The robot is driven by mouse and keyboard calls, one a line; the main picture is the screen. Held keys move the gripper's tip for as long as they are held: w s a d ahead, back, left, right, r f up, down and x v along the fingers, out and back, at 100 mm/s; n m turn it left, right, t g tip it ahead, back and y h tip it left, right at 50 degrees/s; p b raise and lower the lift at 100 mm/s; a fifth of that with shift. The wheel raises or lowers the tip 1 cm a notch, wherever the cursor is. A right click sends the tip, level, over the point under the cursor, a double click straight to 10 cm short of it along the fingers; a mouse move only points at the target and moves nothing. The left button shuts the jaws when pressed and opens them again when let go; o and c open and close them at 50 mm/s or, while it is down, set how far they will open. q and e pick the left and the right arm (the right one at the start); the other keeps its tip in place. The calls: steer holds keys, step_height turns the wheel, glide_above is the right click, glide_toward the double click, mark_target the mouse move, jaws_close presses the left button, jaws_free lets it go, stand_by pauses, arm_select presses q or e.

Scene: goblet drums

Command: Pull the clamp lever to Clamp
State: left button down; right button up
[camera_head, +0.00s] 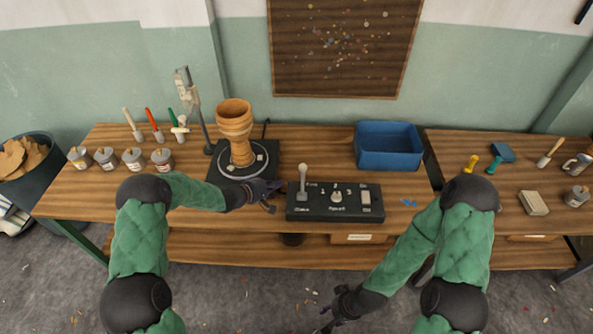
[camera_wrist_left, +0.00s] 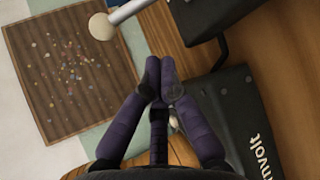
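The clamp lever (camera_head: 303,182) is a grey stick with a pale round knob. In the left wrist view the lever's knob (camera_wrist_left: 102,26) is at upper left, beyond the fingertips (camera_wrist_left: 161,68). My right gripper (camera_head: 327,312) is low in front of the bench, open and empty.
A wooden goblet drum body (camera_head: 235,127) stands on a black turntable base (camera_head: 214,178) left of the lever. A blue bin (camera_head: 388,146) is behind the box to the right. A dial (camera_head: 337,197) and a switch (camera_head: 365,196) sit right of the lever.

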mark_target(303, 180)
arm_select(q)
steer(key=shift+w+a+r+t, duration=0.2)
steer(key=shift+w+r+t, duration=0.3)
steer(key=shift+w, duration=0.35)
arm_select(e)
steer(key=shift+w, duration=0.35)
arm_select(q)
steer(key=shift+r, duration=0.1)
steer(key=b+x, duration=0.3)
steer(key=x, duration=0.7)
steer(key=shift+d+f, duration=0.15)
steer(key=shift+f, duration=0.15)
steer(key=shift+s+d+r, duration=0.15)
steer(key=shift+s+r, duration=0.45)
steer(key=shift+s, duration=0.3)
steer(key=shift+s+d+r, duration=0.15)
steer(key=shift+s+r, duration=0.4)
steer(key=shift+s, duration=0.35)
arm_select(e)
steer(key=shift+f, duration=1.7)
arm_select(q)
steer(key=shift+a, duration=0.15)
arm_select(e)
steer(key=shift+d, duration=0.1)
